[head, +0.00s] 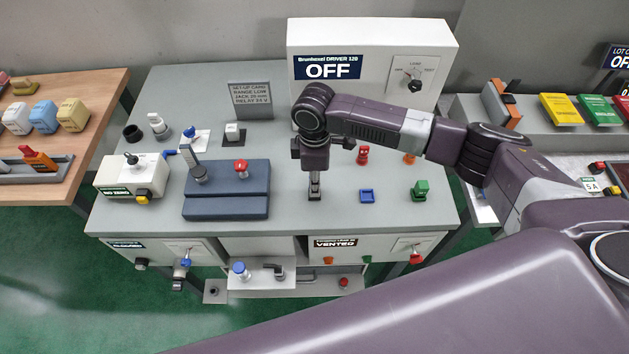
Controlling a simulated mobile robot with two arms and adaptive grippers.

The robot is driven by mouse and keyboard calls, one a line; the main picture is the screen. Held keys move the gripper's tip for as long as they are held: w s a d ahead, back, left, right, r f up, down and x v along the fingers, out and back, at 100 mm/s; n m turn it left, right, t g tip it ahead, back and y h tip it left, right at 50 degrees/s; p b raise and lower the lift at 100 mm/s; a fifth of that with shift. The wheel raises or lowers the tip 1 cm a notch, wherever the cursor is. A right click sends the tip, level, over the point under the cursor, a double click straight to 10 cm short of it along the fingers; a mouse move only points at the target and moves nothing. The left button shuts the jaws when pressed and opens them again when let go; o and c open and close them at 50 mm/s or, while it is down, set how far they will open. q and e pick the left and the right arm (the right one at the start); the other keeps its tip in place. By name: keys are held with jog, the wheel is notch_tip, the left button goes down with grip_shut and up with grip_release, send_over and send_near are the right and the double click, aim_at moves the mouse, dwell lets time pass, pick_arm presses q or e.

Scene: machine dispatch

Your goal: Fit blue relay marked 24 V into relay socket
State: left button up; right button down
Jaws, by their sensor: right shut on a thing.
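My right gripper (314,188) points straight down over the middle of the grey workbench. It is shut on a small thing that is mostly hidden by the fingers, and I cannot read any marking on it. A dark and light piece shows at the fingertips, close to the bench top; I cannot tell whether it is the relay or the socket. The grey set-up card (250,99) stands at the back and appears to name a 24 V relay. My left gripper is not in view.
A blue stepped block (226,205) is left of the gripper. A green piece (420,190) stands at right, a red one (362,155) behind. The white driver box (372,50) reads OFF. Side tables hold coloured blocks (44,116) and yellow, green and red pieces (562,108).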

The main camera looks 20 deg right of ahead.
jog(key=shift+f+b, duration=0.35)
jog(key=shift+f, duration=0.6)
jog(key=c, duration=1.7)
grip_release()
jog(key=shift+o, duration=0.4)
jog(key=o, duration=0.4)
jog(key=shift+c, duration=0.2)
jog(key=shift+r, duration=0.15)
